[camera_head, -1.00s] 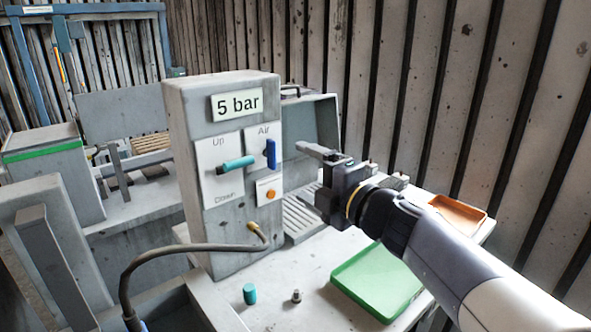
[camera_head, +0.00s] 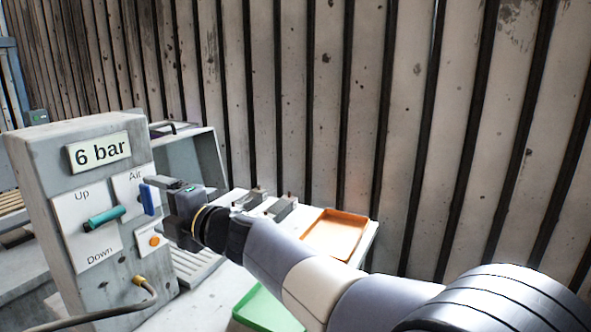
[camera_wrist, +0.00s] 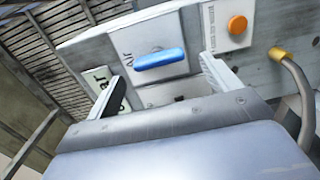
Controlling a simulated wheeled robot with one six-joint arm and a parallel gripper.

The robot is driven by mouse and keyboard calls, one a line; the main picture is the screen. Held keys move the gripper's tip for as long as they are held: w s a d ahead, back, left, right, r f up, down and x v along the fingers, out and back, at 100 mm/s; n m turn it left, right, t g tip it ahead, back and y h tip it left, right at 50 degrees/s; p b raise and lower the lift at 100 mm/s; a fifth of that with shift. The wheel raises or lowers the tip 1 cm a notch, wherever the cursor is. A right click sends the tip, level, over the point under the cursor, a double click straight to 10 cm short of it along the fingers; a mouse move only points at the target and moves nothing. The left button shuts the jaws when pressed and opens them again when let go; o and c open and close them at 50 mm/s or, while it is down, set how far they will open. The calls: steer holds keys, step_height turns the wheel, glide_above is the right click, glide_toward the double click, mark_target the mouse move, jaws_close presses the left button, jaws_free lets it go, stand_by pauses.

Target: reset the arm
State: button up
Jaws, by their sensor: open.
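My gripper (camera_head: 160,205) is at the right side of the grey control box (camera_head: 45,160), near the blue Air lever (camera_head: 148,198). In the wrist view the two fingers (camera_wrist: 165,82) are spread apart with nothing between them. The blue lever (camera_wrist: 160,59) shows just beyond them, on its Air plate. In the head view the lever stands upright. The teal lever (camera_head: 104,218) sits between Up and Down, slightly tilted. The display (camera_head: 99,151) reads 6 bar. My arm reaches in from the lower right.
An orange button (camera_head: 154,240) and a hose with a brass fitting (camera_head: 139,281) are on the box below the levers. An orange tray (camera_head: 335,235) and a green tray (camera_head: 266,308) lie on the table under and beside my arm. A ribbed wall (camera_head: 330,110) stands behind.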

mark_target(149, 203)
steer(key=shift+x, duration=1.55)
steer(key=shift+d, duration=0.1)
